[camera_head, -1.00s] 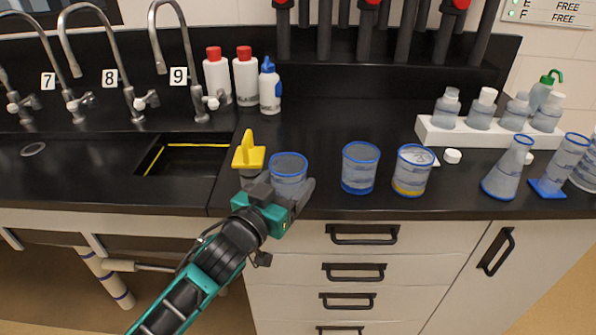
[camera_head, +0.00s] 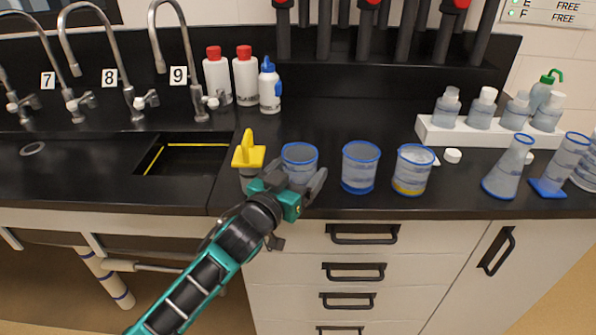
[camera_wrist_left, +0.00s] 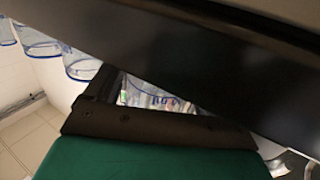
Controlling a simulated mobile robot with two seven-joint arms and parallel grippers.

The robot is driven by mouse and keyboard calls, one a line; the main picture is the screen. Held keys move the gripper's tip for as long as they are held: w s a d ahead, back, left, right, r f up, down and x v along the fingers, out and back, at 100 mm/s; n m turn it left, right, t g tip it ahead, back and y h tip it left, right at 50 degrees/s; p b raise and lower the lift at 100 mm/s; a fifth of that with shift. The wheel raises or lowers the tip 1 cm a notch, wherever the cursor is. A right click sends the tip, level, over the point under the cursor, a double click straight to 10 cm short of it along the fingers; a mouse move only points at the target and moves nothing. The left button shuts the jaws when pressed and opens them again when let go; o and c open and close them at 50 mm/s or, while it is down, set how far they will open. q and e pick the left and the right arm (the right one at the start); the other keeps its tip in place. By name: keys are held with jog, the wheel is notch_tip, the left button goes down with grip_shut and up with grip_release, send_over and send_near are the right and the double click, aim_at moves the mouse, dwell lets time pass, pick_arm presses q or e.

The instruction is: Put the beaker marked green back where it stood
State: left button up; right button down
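A clear beaker with a blue rim (camera_head: 299,154) is between the fingers of my left gripper (camera_head: 294,182), which is shut on it. Its lower part is hidden behind the gripper, so I cannot see a green mark or tell whether its base touches the counter. In the left wrist view, a clear printed wall, likely this beaker's (camera_wrist_left: 150,96), shows beyond the dark gripper part. A beaker with a blue base (camera_head: 360,168) and one with a yellow base (camera_head: 412,170) stand to its right. My right gripper is not in view.
A yellow-topped fitting (camera_head: 249,152) stands close left of the held beaker, beside the sink (camera_head: 185,160). Bottles (camera_head: 245,78) stand behind. A white rack (camera_head: 470,137), a flask (camera_head: 506,170) and a cylinder (camera_head: 562,163) are right. Counter behind the beakers is clear.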

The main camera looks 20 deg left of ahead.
pick_arm(q)
jog(key=shift+r, duration=0.2)
jog(key=s+a, duration=0.2)
jog(key=s, duration=0.9)
jog(key=s+f+g, duration=0.3)
jog(key=s+f, duration=0.3)
jog(key=f, duration=0.4)
jog(key=s+f+g+y, duration=0.1)
jog(key=s+f+g, duration=0.2)
jog(key=s+f, duration=0.3)
notch_tip(320, 180, down, 5)
jog(key=shift+s+d+f+g+p, duration=0.2)
jog(key=shift+s+d+g+p, duration=0.05)
jog(key=shift+s+g+p, duration=0.15)
jog(key=shift+c, duration=0.4)
